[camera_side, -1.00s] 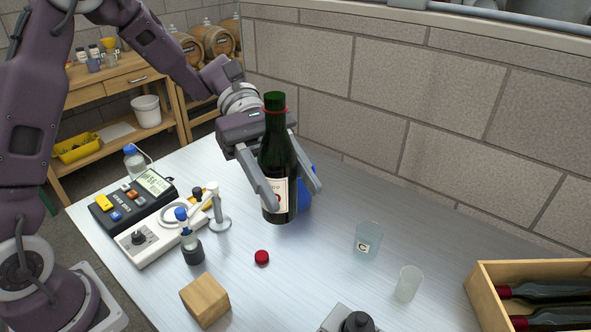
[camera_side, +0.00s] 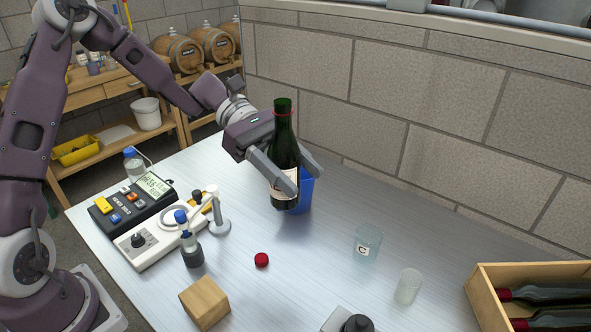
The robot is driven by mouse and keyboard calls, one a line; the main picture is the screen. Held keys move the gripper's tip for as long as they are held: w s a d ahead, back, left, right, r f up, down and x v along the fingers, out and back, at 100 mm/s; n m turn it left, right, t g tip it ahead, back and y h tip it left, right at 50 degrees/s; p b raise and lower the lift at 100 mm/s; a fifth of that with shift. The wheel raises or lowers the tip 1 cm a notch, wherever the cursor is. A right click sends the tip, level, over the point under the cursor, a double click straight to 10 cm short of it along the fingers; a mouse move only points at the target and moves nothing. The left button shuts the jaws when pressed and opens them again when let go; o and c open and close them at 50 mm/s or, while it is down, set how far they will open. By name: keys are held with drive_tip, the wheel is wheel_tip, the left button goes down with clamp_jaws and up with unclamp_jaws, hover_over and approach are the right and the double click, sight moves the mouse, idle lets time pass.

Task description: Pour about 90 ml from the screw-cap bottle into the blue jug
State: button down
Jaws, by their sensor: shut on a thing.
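The blue jug (camera_side: 307,190) stands on the table behind the bottle and is partly hidden by the bottle and my gripper. I cannot tell whether bottle and jug touch.
A clear beaker marked C (camera_side: 367,244) and an empty clear cup (camera_side: 408,286) stand at the right. A wooden block (camera_side: 205,301) is at the front. A stirrer (camera_side: 150,243) and meter (camera_side: 132,204) are at the left. A bottle crate (camera_side: 485,304) stands far right.

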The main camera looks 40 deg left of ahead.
drive_tip(key=w+a+f+n+t, duration=0.2)
drive_tip(key=w+a+n+t, duration=0.25)
drive_tip(key=w, duration=0.35)
drive_tip(key=w+a+r+n+t+y, duration=0.45)
drive_tip(key=w+a, duration=0.25)
drive_tip(key=a, duration=0.3)
drive_tip(key=w+a+r+n+t+y, duration=0.4)
drive_tip(key=w+a+r+n, duration=0.15)
drive_tip(key=a, duration=0.45)
drive_tip(key=f, duration=2.7)
drive_tip(key=shift+w+f, duration=0.1)
drive_tip(key=shift+w, duration=0.3)
drive_tip(key=shift+m+y, duration=0.35)
